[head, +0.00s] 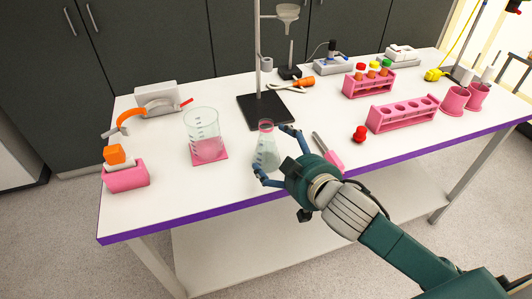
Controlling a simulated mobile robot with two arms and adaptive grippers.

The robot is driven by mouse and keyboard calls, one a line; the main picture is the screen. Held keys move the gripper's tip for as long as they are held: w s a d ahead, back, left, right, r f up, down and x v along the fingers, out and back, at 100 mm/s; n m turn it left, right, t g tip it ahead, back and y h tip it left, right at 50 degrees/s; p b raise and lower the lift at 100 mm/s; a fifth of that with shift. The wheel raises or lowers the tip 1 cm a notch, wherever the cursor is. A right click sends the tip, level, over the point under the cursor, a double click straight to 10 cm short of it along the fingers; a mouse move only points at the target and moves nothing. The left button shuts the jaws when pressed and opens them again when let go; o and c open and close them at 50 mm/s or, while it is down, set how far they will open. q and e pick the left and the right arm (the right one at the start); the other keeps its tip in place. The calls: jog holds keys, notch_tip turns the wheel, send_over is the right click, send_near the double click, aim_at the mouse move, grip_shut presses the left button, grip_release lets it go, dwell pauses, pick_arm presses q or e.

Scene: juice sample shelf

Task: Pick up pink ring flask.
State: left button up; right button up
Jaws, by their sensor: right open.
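The pink ring flask (266,151) is a small clear conical flask with a pink ring at its neck. It stands upright on the white table (240,185), in front of the dark stand base. My right gripper (272,154) reaches in from the lower right. Its fingers are spread open, one at the flask's front side and one at its right rear. I cannot tell whether either finger touches the glass. My left gripper is not in view.
A beaker on a pink mat (213,158) stands left of the flask. The stand (266,110) rises behind it. A pink-handled tool (331,158) lies close right of my gripper, with a red stopper (359,133) and pink racks (402,113) farther right.

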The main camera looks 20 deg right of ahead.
aim_at(274, 149)
jog(key=p+x, duration=0.1)
jog(key=x, duration=0.4)
jog(key=shift+w+a, duration=0.15)
jog(key=shift+w, duration=0.05)
jog(key=shift+s+r, duration=0.1)
jog(key=c, duration=1.5)
jog(key=shift+r, duration=0.1)
